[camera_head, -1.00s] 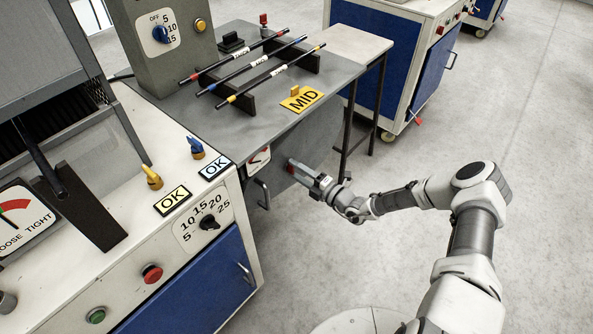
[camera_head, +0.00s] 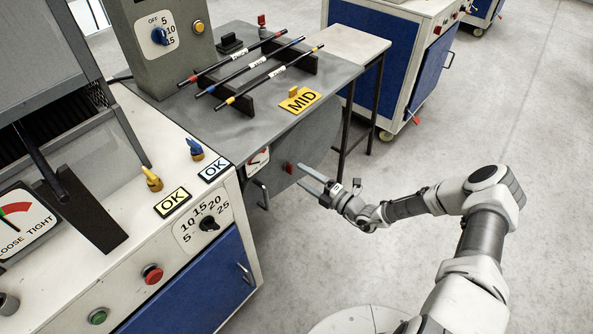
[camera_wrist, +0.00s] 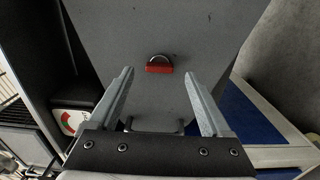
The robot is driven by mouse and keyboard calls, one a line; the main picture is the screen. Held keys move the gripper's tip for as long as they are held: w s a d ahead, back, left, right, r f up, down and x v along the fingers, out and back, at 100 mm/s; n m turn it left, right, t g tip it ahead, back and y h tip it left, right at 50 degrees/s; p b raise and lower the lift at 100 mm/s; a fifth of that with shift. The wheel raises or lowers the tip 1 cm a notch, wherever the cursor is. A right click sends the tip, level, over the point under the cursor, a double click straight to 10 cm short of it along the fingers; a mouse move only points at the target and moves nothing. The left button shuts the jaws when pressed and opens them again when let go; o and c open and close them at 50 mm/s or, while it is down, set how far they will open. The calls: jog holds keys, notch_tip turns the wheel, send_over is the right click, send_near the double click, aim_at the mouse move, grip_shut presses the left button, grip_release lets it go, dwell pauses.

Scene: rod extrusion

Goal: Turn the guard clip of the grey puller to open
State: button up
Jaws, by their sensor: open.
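The grey puller (camera_head: 318,130) is the grey bench with a sloping side. The guard clip is a small red piece (camera_head: 288,168) on that side; in the wrist view the red clip (camera_wrist: 159,69) lies crosswise, with a thin curved ring above it. My gripper (camera_head: 305,177) is open and empty, a little to the right of the clip and apart from it. In the wrist view the two fingers (camera_wrist: 158,82) stand wide apart, with the clip seen between them and beyond their tips.
A dial (camera_head: 257,161) and a bar handle (camera_head: 262,193) are left of the clip. A side table (camera_head: 352,48) stands behind. The floor to the right is clear.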

jog(key=p+v, duration=0.1)
jog(key=v, duration=1.2)
jog(key=shift+s+p, duration=0.15)
jog(key=shift+p, duration=0.2)
jog(key=shift+d+r, duration=0.1)
